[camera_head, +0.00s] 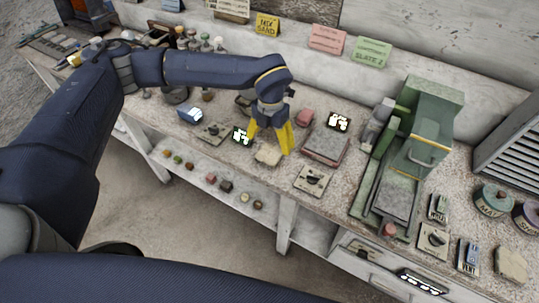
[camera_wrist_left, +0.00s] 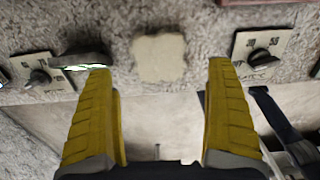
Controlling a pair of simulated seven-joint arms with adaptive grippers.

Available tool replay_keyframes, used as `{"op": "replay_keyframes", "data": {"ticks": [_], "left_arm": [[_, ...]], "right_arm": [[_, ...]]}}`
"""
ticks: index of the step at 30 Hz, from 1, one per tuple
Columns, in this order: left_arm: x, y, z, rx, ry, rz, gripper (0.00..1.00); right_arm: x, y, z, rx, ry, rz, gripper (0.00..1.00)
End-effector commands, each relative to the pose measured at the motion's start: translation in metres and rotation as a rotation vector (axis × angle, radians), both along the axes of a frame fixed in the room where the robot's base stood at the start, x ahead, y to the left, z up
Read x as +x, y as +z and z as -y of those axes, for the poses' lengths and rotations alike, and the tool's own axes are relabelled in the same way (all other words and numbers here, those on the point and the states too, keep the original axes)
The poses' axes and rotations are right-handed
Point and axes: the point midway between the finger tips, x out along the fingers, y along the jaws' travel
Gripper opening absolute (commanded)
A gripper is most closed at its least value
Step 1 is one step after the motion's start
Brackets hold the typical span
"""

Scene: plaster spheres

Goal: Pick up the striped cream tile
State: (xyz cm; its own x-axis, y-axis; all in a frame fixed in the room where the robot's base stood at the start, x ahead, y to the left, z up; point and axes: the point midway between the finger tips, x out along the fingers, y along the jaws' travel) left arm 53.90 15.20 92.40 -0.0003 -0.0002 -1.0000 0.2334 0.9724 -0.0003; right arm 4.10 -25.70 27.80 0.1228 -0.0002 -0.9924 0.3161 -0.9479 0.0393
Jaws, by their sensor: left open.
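A cream tile with uneven edges (camera_head: 268,156) lies flat on the speckled bench top near its front edge. In the left wrist view the cream tile (camera_wrist_left: 160,57) sits centred just beyond the fingertips; I cannot make out stripes on it. My left gripper (camera_head: 269,147) points down over the tile, its yellow fingers apart. In the left wrist view the left gripper (camera_wrist_left: 159,68) is open and empty, one finger to each side of the tile and not touching it. My right gripper does not show.
A dial plate (camera_head: 313,180) lies right of the tile, and a small dark device with a lit display (camera_head: 242,135) lies left of it. A green machine (camera_head: 415,150) stands farther right. Another pale slab (camera_head: 512,264) lies at the far right. A lower shelf (camera_head: 225,195) holds several small pieces.

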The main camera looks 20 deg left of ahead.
Motion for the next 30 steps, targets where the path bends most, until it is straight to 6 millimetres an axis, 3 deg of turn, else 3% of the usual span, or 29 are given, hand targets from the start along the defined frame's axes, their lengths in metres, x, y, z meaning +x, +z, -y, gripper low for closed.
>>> {"op": "replay_keyframes", "data": {"ticks": [13, 24, 30], "left_arm": [[-0.001, -0.021, 0.000, 0.000, -0.001, -0.002, 0.89], [-0.004, -0.062, -0.002, 0.000, -0.001, -0.001, 0.89], [-0.003, -0.065, -0.002, 0.001, -0.001, 0.001, 0.89]], "right_arm": [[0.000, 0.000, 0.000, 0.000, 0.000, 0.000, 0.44], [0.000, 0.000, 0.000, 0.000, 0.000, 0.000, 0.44], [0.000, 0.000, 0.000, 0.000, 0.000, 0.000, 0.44]]}}
